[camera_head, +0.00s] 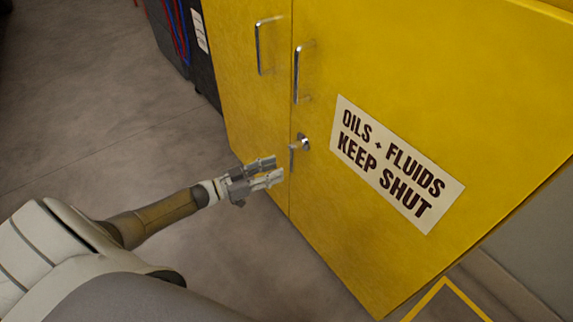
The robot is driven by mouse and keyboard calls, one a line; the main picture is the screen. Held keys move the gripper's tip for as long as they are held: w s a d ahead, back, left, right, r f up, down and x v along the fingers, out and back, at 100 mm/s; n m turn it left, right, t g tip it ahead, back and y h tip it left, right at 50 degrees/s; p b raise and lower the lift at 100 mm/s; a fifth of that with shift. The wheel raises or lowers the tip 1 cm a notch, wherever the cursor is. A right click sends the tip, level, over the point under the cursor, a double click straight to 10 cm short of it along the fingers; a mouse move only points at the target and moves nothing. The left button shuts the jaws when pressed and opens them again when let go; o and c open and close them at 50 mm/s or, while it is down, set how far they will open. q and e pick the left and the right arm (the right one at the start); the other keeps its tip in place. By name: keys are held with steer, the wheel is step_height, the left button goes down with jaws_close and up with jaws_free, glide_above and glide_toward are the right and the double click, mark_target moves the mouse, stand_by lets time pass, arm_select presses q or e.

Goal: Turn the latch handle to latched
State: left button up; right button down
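The latch handle (292,158) is a small metal lever hanging down from a round metal boss (304,142) on the yellow cabinet (330,215), just right of the seam between its two doors. My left gripper (279,170) comes in from the left. Its two grey fingers point right with a gap between them, and nothing shows in the gap. The fingertips are just left of the lever's lower end; I cannot tell whether they touch it. Both cabinet doors look shut. My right gripper is not in view.
Two metal pull handles, a left one (263,45) and a right one (299,72), stand out above the latch. A white sign (397,165) is on the right door. A dark unit with red and blue cables (180,30) stands behind. The grey floor (110,130) at left is clear.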

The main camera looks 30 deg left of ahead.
arm_select(q)
steer(key=v, duration=0.5)
stand_by(0.4)
